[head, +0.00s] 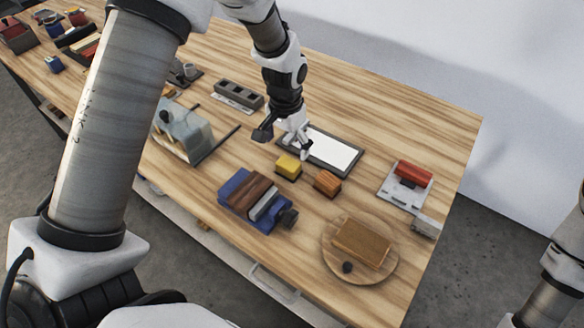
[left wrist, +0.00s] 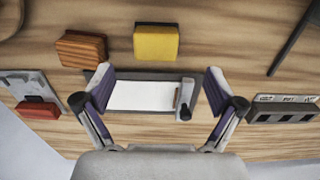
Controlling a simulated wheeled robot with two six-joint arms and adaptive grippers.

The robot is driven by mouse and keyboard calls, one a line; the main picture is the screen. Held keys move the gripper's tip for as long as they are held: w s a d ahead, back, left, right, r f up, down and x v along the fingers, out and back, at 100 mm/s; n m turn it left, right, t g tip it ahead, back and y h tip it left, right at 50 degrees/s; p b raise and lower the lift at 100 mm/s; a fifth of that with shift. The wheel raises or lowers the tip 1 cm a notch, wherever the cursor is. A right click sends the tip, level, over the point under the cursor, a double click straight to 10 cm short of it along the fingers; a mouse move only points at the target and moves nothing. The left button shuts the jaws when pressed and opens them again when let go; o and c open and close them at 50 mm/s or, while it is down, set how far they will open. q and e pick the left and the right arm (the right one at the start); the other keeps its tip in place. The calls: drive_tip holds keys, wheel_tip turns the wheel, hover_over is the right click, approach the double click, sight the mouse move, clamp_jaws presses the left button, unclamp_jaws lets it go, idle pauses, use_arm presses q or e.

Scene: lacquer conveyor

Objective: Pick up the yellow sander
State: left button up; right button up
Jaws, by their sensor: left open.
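The yellow sander (head: 288,166) is a small block lying on the wooden table, just in front of a dark-framed white sheet. It also shows in the left wrist view (left wrist: 156,42), at the top centre, beyond the fingertips. My left gripper (head: 284,143) is open and empty above the table, close to the sander on its far side. In the left wrist view its two fingers (left wrist: 158,77) are spread wide over the framed sheet, with nothing between them. My right gripper is not in view; only part of my right arm shows at the lower right.
An orange-brown block (head: 327,184) lies close to the right of the sander. A blue vise-like tool (head: 235,188) stands in front. A glass-sided box (head: 182,135) is at left, a round board (head: 388,270) at front right, and a red tool on a plate (head: 388,191) at right.

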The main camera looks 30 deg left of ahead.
sight(288, 164)
use_arm(q)
drive_tip(key=f, duration=0.2)
drive_tip(key=f+p, duration=0.1)
drive_tip(key=f, duration=0.2)
drive_tip(key=f+p, duration=0.1)
drive_tip(key=f, duration=0.1)
drive_tip(key=shift+s+d+f, duration=0.15)
drive_tip(key=shift+s+d, duration=0.05)
drive_tip(key=shift+d, duration=0.05)
drive_tip(key=shift+w+f, duration=0.15)
drive_tip(key=c, duration=1.4)
wheel_tip(288, 164, up, 10)
drive_tip(key=shift+b, duration=0.9)
drive_tip(key=o, duration=0.3)
